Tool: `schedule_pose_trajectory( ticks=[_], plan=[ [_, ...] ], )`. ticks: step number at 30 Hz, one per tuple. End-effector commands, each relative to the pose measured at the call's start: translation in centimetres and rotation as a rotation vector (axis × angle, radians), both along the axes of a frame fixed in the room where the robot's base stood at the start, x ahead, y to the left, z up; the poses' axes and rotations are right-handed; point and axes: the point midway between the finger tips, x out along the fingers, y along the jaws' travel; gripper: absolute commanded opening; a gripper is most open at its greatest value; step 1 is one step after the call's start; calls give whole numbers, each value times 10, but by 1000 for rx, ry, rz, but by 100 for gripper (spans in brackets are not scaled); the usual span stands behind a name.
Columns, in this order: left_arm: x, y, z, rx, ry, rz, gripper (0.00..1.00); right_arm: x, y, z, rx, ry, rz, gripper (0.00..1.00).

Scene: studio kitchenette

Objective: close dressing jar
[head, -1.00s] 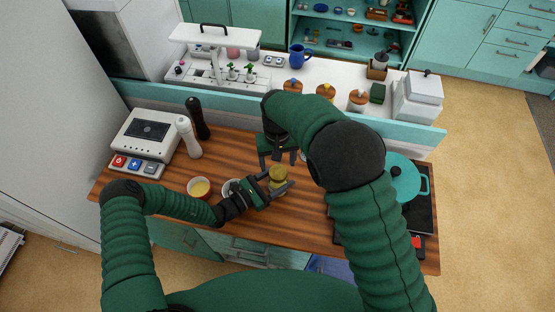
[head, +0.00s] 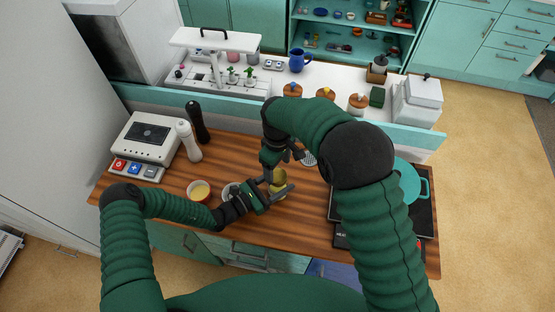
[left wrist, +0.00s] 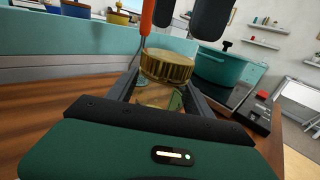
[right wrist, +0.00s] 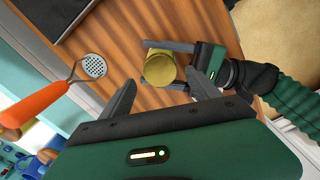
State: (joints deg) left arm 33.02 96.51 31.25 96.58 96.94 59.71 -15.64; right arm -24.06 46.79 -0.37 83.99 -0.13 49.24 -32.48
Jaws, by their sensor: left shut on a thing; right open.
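The dressing jar is a small glass jar (left wrist: 158,98) with a gold ribbed lid (left wrist: 167,66) sitting on its top. The lid also shows in the head view (head: 280,176) and the right wrist view (right wrist: 160,70). I cannot tell whether the lid is fully seated. My left gripper (head: 276,190) is shut around the jar's glass body below the lid, over the counter. My right gripper (right wrist: 165,85) is open and empty above the lid, apart from it. Its dark fingertips show at the top of the left wrist view (left wrist: 192,25). My left fingers hide part of the glass.
A teal pot (head: 405,185) sits on the stove at right. Bare wooden counter (head: 310,215) lies right of the jar.

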Motion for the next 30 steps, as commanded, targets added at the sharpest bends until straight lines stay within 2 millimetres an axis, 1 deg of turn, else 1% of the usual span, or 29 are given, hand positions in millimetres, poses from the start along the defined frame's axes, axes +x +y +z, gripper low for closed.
schedule_pose_trajectory(
  ticks=[1,3,7,11,17,18,30],
  plan=[
    [0,0,0,1,1,1,0,-1,0,-10,-2,2,0,71],
    [0,0,0,1,1,1,0,-1,-1,-21,-2,2,0,71],
    [0,0,0,1,1,1,0,0,-1,-35,0,1,-1,71],
    [0,0,0,1,0,1,0,0,-1,-41,0,-1,-2,71],
    [0,0,0,1,0,1,0,0,-1,-41,0,-1,-2,71],
    [0,0,0,1,0,1,0,0,0,-41,0,-1,-2,70],
    [0,0,0,1,1,1,0,0,0,-41,0,-1,-2,17]
  ],
)
